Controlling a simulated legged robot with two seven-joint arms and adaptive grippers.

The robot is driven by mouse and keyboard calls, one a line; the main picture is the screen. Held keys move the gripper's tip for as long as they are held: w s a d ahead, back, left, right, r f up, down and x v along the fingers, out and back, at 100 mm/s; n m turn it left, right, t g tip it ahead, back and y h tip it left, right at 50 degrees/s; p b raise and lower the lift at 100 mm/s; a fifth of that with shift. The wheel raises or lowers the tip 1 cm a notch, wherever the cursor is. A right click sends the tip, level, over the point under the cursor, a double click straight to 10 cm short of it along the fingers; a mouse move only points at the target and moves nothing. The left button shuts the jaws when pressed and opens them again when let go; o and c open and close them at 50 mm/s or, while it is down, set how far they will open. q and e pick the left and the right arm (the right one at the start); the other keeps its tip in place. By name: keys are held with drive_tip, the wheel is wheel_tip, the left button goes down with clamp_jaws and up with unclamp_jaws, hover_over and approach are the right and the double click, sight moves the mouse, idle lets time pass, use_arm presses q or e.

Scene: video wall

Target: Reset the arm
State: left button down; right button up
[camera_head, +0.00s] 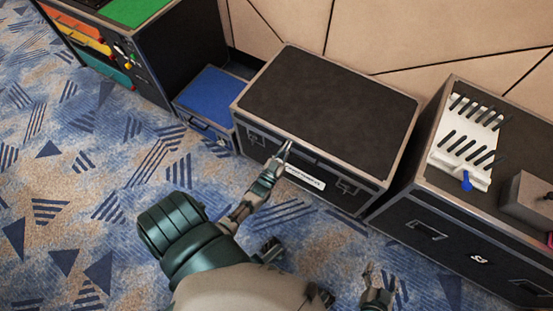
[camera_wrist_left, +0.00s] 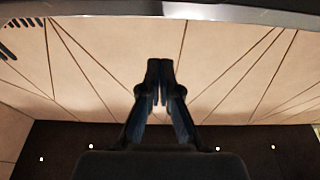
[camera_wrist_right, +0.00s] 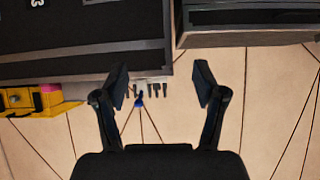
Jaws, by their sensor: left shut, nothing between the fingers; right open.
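My left gripper (camera_head: 284,150) is shut and empty in the head view, in front of the near upper edge of the middle black case (camera_head: 328,100). In the left wrist view its two fingers (camera_wrist_left: 160,70) are together with nothing between them. My right gripper (camera_head: 377,275) is low at the bottom of the head view, above the carpet and in front of the right case. In the right wrist view its fingers (camera_wrist_right: 160,85) stand apart, with nothing held between them. Most of my right arm is outside the head view.
A right black case (camera_head: 425,229) carries a white slotted rack (camera_head: 461,147), a blue item (camera_head: 466,181) and a grey box (camera_head: 529,199). A blue-topped case (camera_head: 210,94) and a cabinet with coloured drawers (camera_head: 95,45) stand left. Patterned carpet (camera_head: 90,170) is clear at left.

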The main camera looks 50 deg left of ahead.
use_arm(q)
drive_tip(key=v, duration=0.5)
drive_tip(key=shift+s+f, duration=0.35)
